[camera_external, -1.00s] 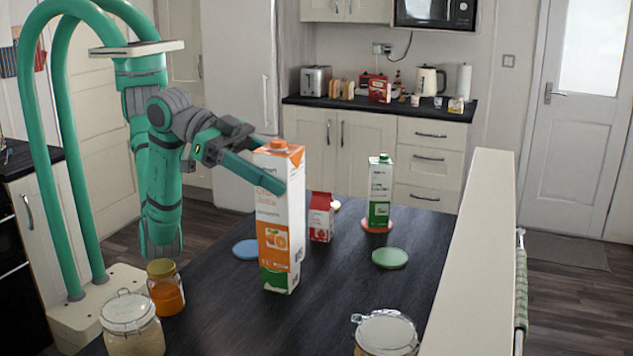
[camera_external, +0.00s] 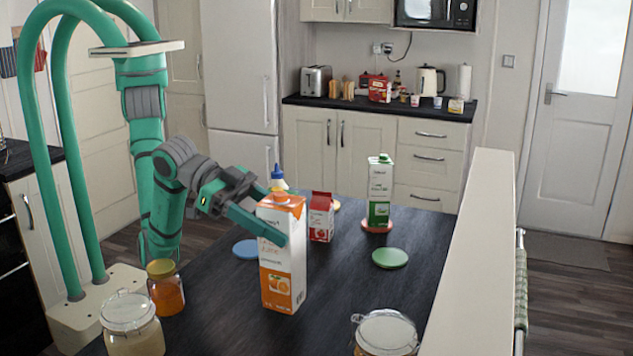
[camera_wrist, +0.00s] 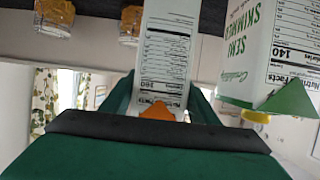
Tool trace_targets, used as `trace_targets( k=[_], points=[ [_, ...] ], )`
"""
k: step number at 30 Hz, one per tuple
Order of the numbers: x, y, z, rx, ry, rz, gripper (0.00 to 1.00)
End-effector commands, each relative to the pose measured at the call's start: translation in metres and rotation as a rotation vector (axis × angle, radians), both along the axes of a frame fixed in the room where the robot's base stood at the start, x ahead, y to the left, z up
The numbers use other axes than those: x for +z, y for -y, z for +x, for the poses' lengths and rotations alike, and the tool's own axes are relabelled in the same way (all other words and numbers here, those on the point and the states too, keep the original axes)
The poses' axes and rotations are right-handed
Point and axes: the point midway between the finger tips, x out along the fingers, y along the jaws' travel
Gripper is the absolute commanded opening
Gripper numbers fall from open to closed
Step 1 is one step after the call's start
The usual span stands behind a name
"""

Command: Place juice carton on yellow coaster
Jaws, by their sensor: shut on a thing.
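The juice carton (camera_external: 283,262), white and orange with an orange cap, is upright in the external view. My gripper (camera_external: 270,232) is shut on its upper part. I cannot tell whether its base touches the table. In the wrist view, which is upside down, the juice carton (camera_wrist: 165,65) shows its nutrition label between the fingers of my gripper (camera_wrist: 160,100).
A green-and-white "semi skimmed" carton (camera_wrist: 268,55) is close beside the held one in the wrist view. Green (camera_external: 389,258) and blue (camera_external: 245,249) coasters lie bare. Several jars stand in front. A blue-capped bottle (camera_external: 277,177) shows behind.

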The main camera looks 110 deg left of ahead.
Motion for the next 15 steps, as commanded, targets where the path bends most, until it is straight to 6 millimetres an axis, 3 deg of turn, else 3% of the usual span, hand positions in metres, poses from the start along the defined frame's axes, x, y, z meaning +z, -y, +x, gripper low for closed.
trace_targets(
  k=[15],
  points=[
    [-0.035, 0.0, 0.0, 0.0, 0.005, -0.002, 0.0]
  ],
)
